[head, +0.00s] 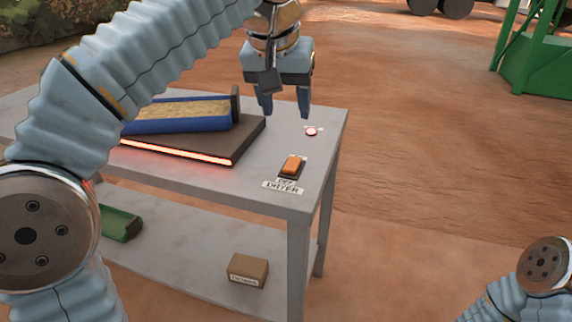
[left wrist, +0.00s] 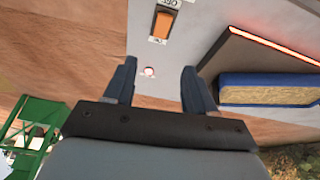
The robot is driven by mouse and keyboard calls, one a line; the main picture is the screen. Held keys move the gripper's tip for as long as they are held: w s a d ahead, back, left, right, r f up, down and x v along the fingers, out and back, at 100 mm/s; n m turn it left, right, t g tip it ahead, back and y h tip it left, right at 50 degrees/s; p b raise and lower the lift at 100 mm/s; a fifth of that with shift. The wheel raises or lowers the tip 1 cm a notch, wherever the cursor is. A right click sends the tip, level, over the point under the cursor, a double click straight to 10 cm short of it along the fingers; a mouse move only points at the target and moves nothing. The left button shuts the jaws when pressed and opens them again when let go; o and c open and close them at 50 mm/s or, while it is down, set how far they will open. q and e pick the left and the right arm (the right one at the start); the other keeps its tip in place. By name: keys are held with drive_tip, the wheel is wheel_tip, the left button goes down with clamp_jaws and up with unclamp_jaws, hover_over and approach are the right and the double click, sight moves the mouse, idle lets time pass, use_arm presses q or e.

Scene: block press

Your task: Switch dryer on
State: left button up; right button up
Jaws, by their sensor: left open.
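The dryer switch (head: 292,166) is an orange rocker in a dark frame on the grey table. It also shows in the left wrist view (left wrist: 162,24). A label reading OFF and a DRYER label (head: 283,188) lie at its near side. A small round red-and-white lamp or button (head: 311,131) is beyond it. A dark slab (head: 245,140) with a glowing red front edge lies left of the switch. My left gripper (head: 285,110) is open and empty, above the table's far side, beyond the switch and not touching it. My right gripper is out of view.
A blue mould (head: 180,123) with straw-coloured filling rests on the slab. The grey table (head: 240,186) has a lower shelf with a brown box (head: 248,269) and a green piece (head: 120,223). A green frame (head: 540,70) stands at the upper right. The ground right of the table is clear.

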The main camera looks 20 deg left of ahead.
use_arm(q)
drive_tip(key=b, duration=0.3)
approach(294, 160)
drive_tip(key=shift+m, duration=0.4)
drive_tip(key=x, duration=0.7)
drive_tip(key=shift+w+f, duration=0.1)
drive_tip(key=shift+f, duration=0.15)
